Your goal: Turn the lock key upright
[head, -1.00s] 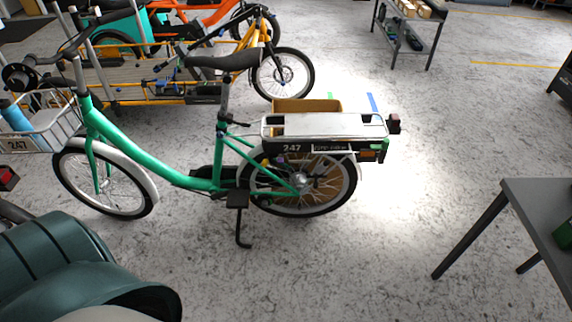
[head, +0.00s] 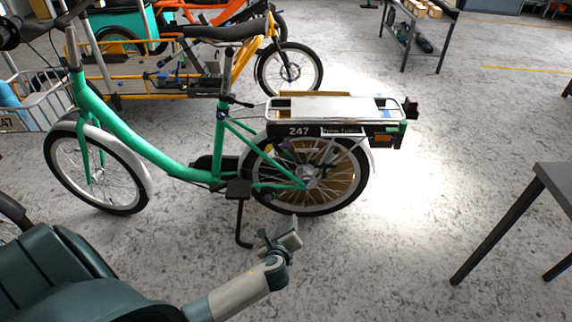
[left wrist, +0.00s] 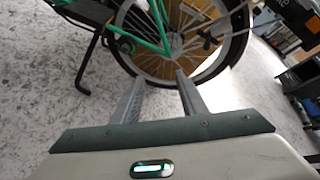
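A green bike (head: 150,155) stands on its kickstand, with a battery (head: 330,132) marked 247 under its rear rack. A small purple spot (head: 286,144) shows below the battery's left end; I cannot tell whether it is the lock key or how it is turned. My left gripper (head: 288,232) is in front of the rear wheel, low and apart from the bike. In the left wrist view, its two fingers (left wrist: 160,90) are spread and empty, pointing toward the rear wheel (left wrist: 180,45). My right gripper is out of view.
A grey table (head: 555,180) stands at the right. A yellow cargo bike (head: 235,60) is behind the green bike, and a shelf cart (head: 415,30) is at the back. The floor between the bike and table is clear.

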